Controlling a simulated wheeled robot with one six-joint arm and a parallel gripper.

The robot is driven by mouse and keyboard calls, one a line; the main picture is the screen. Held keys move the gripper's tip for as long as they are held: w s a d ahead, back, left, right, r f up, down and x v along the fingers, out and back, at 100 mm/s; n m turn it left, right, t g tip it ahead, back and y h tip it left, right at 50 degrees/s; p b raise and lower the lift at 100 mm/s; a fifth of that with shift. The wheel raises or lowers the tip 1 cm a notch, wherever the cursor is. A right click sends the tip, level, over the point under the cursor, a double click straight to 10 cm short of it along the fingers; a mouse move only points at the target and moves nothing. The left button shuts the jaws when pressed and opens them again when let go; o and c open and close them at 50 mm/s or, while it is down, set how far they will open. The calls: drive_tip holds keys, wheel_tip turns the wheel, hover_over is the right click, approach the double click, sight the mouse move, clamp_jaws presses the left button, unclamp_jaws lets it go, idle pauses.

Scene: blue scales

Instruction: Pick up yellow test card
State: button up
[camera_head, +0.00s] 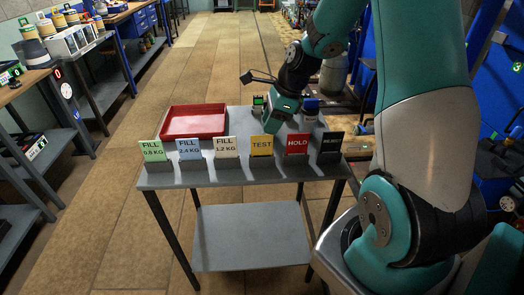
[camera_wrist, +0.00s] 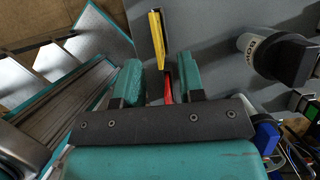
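The yellow test card (camera_head: 262,145) stands upright in a dark holder in the card row on the grey table, between the cream card (camera_head: 226,146) and the red hold card (camera_head: 297,144). My gripper (camera_head: 273,122) is over the table, behind the test and hold cards. In the wrist view, my gripper (camera_wrist: 158,80) is open, with two teal fingers apart. The yellow card (camera_wrist: 157,38) shows edge-on beyond the fingertips. A red strip (camera_wrist: 168,88), apparently the hold card, shows in the gap near the right finger. I cannot tell whether the fingers touch it.
Green (camera_head: 153,150), blue (camera_head: 189,149) and black (camera_head: 329,147) cards share the row. A red tray (camera_head: 194,121) lies at the table's back left. The wrist view shows a white-and-black cylinder (camera_wrist: 265,55) at right.

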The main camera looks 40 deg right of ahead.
sight(262, 151)
drive_tip(key=shift+a+p+x, duration=0.1)
drive_tip(key=shift+p+x, duration=0.1)
drive_tip(key=shift+x, duration=1.6)
drive_tip(key=shift+a+p+x, duration=0.15)
drive_tip(key=shift+x, duration=1.65)
drive_tip(key=shift+r, duration=0.15)
clamp_jaws()
